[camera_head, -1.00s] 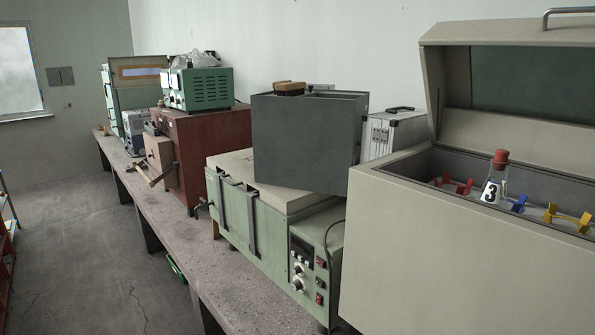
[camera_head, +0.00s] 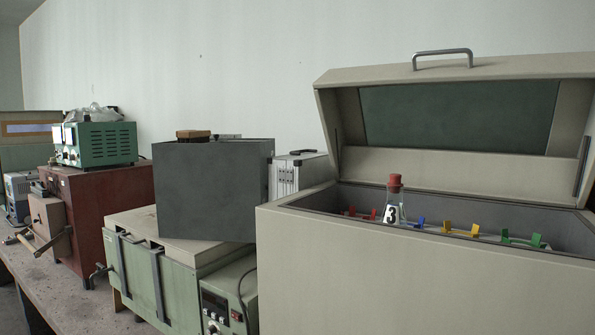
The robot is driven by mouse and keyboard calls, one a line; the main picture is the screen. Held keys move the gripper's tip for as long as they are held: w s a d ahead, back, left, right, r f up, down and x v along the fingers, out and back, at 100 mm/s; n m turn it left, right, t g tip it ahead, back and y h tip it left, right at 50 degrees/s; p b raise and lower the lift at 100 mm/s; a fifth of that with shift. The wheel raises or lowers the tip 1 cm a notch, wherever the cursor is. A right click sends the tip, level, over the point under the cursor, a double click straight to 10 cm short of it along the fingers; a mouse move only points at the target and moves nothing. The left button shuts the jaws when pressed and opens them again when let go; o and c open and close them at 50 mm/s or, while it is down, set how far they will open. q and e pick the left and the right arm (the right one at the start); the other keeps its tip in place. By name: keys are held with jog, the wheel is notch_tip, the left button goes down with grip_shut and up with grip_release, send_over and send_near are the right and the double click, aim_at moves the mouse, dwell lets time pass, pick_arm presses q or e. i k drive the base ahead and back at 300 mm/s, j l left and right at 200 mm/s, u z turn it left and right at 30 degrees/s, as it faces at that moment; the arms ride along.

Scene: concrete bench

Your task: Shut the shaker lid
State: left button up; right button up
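The beige shaker (camera_head: 400,270) stands at the right of the bench. Its lid (camera_head: 335,112) is raised, tilted up at the back, with a dark greenish window (camera_head: 455,115) and a grey metal handle (camera_head: 442,54) at the top. Neither of my grippers is in view.
A green machine (camera_head: 150,275) with a dial panel stands left of the shaker, with a dark grey box (camera_head: 213,190) on top. A silver case (camera_head: 298,175) stands behind. A red-brown cabinet (camera_head: 105,215) carries a green instrument (camera_head: 97,143). The bench (camera_head: 45,290) shows at lower left.

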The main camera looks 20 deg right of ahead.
aim_at(544, 104)
jog(key=z, duration=1.25)
